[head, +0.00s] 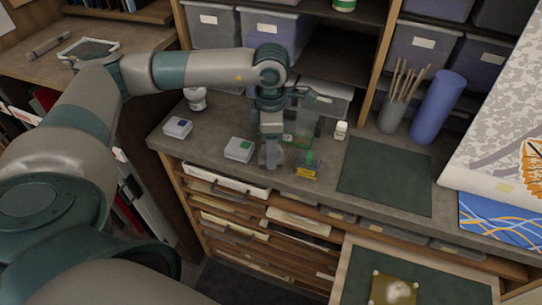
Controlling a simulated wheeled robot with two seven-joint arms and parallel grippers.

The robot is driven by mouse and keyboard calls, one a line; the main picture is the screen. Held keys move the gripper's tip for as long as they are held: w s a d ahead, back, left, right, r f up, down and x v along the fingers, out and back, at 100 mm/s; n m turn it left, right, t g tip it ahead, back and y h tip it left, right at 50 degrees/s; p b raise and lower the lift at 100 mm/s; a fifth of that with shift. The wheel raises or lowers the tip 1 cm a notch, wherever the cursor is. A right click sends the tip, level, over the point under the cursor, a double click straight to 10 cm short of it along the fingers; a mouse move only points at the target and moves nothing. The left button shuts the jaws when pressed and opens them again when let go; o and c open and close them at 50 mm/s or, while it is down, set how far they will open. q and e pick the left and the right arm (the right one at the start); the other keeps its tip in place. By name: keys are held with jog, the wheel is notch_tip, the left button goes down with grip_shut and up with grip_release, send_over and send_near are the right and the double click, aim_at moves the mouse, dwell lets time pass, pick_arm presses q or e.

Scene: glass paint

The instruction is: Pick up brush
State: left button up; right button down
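Several thin wooden sticks that look like brushes (404,80) stand upright in a grey cup (392,116) at the back right of the counter. Their tips are too small to make out. My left gripper (270,160) points down over the counter's front part, well to the left of the cup. Its fingers are too small and overlapped to show whether they are open or shut. No brush shows at its fingertips. My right gripper is not in view.
A dark mat (386,175) lies clear. A blue roll (438,106) stands beside the cup. Shelf bins (421,50) line the back.

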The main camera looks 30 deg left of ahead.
pick_arm(q)
jog(key=c, duration=0.9)
jog(key=shift+r, duration=0.1)
jog(key=shift+c, duration=0.2)
jog(key=shift+r+b, duration=0.45)
jog(key=shift+r, duration=0.1)
notch_tip(320, 180, up, 8)
jog(key=b, duration=0.3)
jog(key=shift+f, duration=0.25)
jog(key=shift+r, duration=0.6)
jog(key=o, duration=0.4)
jog(key=shift+c, duration=0.9)
